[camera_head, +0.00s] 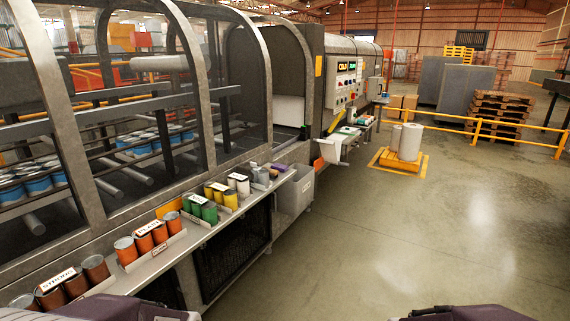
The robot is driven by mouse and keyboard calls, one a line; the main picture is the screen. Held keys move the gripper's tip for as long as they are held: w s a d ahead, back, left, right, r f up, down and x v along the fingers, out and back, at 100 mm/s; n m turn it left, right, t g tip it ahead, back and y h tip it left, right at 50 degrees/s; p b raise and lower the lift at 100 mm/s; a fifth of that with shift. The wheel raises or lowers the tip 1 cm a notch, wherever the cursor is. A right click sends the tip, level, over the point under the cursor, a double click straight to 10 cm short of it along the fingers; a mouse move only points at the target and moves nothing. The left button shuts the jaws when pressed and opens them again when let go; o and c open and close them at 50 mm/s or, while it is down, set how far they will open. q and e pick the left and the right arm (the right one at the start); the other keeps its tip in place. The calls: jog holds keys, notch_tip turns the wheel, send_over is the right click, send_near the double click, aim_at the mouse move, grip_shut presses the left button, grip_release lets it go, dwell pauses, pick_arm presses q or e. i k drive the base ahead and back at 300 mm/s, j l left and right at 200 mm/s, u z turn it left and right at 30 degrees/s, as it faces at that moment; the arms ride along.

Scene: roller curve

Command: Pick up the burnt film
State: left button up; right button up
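I cannot single out a burnt film for sure. A pale sheet-like piece (338,144) hangs over the machine's side ledge, in the middle of the view, below the control panel. It looks mostly white, and any burn marks are too small to tell. Two upright white rolls (410,142) stand on a yellow floor pallet to its right. Purple and dark parts of my own arms show at the bottom left and bottom right edges. No fingertips of either gripper are visible, and both are far from the sheet and the rolls.
A long machine with arched windows runs along the left. Its narrow shelf (150,262) holds labelled groups of coloured cans. A grey bin (297,190) hangs at the shelf's far end. Yellow railing (510,131) and stacked pallets (497,112) stand at back right. The floor at right is clear.

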aim_at(258, 179)
jog(key=i+u, duration=0.25)
jog(key=i, duration=0.2)
jog(key=i+l+u, duration=0.25)
jog(key=i, duration=0.15)
jog(key=i+l+u, duration=0.25)
jog(key=i, duration=0.2)
jog(key=i+l+u, duration=0.25)
jog(key=i, duration=0.15)
